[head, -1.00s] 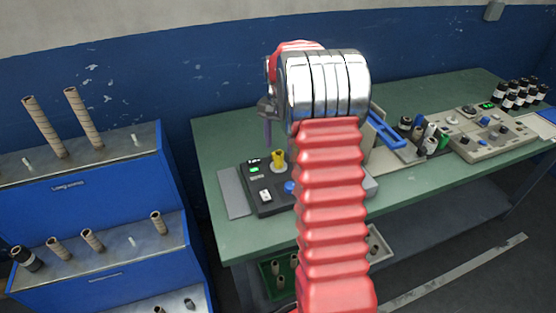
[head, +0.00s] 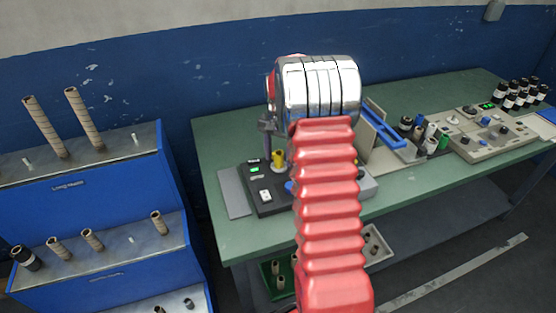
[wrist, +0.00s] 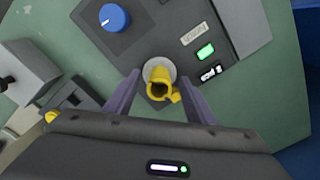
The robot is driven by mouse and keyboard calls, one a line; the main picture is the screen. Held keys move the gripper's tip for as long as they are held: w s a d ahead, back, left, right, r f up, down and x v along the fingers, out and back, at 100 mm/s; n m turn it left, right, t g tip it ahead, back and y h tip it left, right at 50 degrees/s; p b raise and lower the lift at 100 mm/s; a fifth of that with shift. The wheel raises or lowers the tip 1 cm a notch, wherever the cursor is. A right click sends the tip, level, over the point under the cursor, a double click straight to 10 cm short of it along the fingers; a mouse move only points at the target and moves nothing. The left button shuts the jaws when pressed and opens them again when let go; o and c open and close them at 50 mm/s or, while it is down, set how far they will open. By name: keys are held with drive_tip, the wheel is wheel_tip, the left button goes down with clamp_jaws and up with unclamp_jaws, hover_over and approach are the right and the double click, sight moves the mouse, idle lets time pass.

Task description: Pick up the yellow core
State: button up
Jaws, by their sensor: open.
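The yellow core (head: 278,158) stands upright on the dark control box on the green bench. In the wrist view the yellow core (wrist: 159,90) sits on a round grey seat and shows its hollow top. My gripper (wrist: 160,90) is open, with one purple-grey finger on each side of the core and nothing held. In the head view my gripper (head: 267,143) is partly hidden beside my wrist, close to the core. I cannot tell whether a finger touches the core.
The control box (head: 264,199) has a blue knob (wrist: 114,17) and lit displays (wrist: 206,51) near the core. A blue-handled device (head: 380,128) stands to the right. A blue rack (head: 75,195) with brown tubes stands left of the green bench (head: 215,150).

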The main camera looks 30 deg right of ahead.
sight(279, 154)
drive_tip(key=shift+c, duration=0.3)
drive_tip(key=c, duration=1.1)
drive_tip(key=shift+c, duration=0.2)
wheel_tip(279, 154, up, 10)
drive_tip(key=shift+f, duration=0.2)
drive_tip(key=shift+r, duration=0.2)
idle(0.4)
